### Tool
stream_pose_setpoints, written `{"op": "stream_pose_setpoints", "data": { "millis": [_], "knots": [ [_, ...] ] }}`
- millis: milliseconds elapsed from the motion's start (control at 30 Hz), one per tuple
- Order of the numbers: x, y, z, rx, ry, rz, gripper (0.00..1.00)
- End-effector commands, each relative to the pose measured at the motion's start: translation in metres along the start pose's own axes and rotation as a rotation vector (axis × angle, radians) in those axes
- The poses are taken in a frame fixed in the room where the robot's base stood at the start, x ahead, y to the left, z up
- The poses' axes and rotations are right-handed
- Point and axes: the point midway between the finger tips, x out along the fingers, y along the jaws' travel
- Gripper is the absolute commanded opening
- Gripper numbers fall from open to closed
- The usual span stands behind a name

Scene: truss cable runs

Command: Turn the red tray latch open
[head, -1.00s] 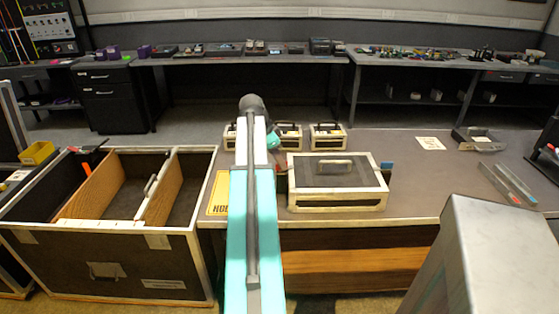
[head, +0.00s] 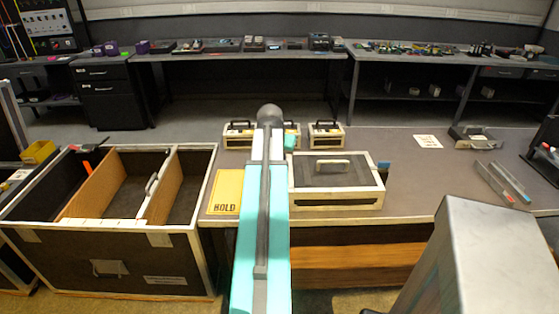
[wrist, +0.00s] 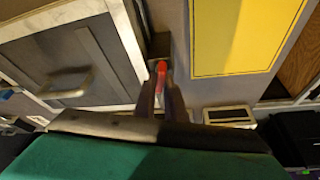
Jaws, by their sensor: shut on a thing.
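The red latch (wrist: 161,68) shows in the wrist view as a small red piece between my fingertips, beside a corner of the cream-framed tray box. My gripper (wrist: 160,88) is shut on it; the fingers hide part of the latch. The tray box (wrist: 110,28) fills the left of that view, with its grey lid and handle. In the head view the same box (head: 335,203) stands on the bench just right of my arm, lid down. The latch and fingertips are hidden behind my arm in the head view.
A yellow card (head: 227,191) lies left of my arm; it also shows in the wrist view (wrist: 235,40). Small cream-framed boxes (head: 326,141) stand behind the tray box. An open divided case (head: 110,235) is at left. Metal rails (head: 502,184) lie at right, with clear bench between.

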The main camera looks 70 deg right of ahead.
Motion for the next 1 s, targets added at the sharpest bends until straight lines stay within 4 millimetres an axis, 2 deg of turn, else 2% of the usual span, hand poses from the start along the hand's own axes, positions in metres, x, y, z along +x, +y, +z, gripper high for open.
{"op": "stream_pose_setpoints", "data": {
  "millis": [500,1000],
  "knots": [
    [0.0009,0.0054,0.0030,-0.280,-0.011,-0.111,0.00],
    [0.0017,0.0057,0.0031,-0.322,-0.010,-0.127,0.00]
  ]
}}
